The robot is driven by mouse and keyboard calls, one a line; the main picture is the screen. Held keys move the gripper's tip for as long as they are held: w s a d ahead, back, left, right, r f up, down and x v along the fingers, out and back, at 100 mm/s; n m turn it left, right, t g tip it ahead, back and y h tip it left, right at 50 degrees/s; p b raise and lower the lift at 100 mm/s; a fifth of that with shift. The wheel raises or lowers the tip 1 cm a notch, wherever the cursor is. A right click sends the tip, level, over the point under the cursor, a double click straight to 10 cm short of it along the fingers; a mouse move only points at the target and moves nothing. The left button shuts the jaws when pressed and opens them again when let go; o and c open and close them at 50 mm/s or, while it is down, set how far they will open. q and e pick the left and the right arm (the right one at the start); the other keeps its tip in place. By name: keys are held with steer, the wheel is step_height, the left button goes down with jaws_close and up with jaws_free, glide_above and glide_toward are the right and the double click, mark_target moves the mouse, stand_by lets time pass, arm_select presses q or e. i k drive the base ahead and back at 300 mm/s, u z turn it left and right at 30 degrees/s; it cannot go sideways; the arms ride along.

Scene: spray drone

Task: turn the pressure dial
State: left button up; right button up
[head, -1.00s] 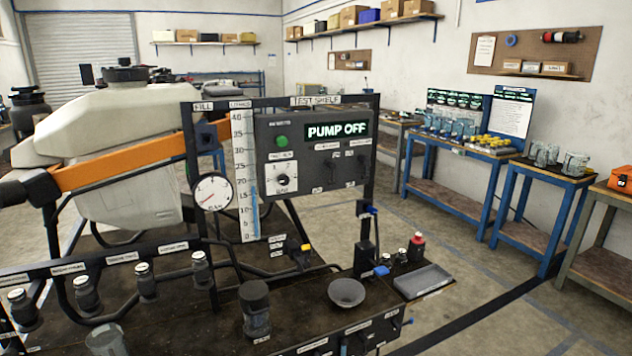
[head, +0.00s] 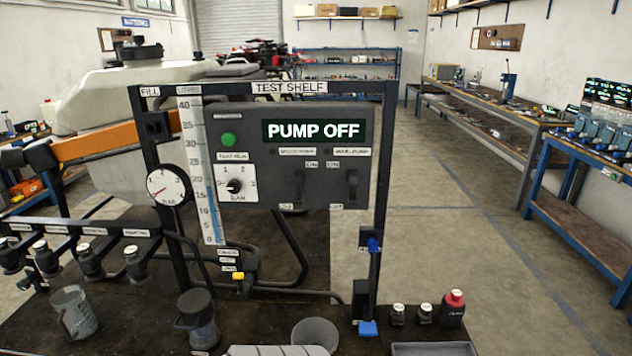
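The pressure dial (head: 234,186) is a small black knob on a white square scale plate marked with numbers and BAR. It sits at the lower left of the grey control panel (head: 290,175), under a green button (head: 229,139). The panel's display (head: 313,131) reads PUMP OFF. A round white pressure gauge (head: 167,186) with a needle hangs left of the panel. At the panel's right are two dark switch levers (head: 299,186). Neither of my grippers shows in the head view.
A blue-handled valve (head: 374,245) is on the right post. Open floor lies right of the frame.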

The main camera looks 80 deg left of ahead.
mark_target(234, 186)
steer(key=i, duration=0.75)
steer(key=u, duration=2.45)
steer(key=i, duration=0.3)
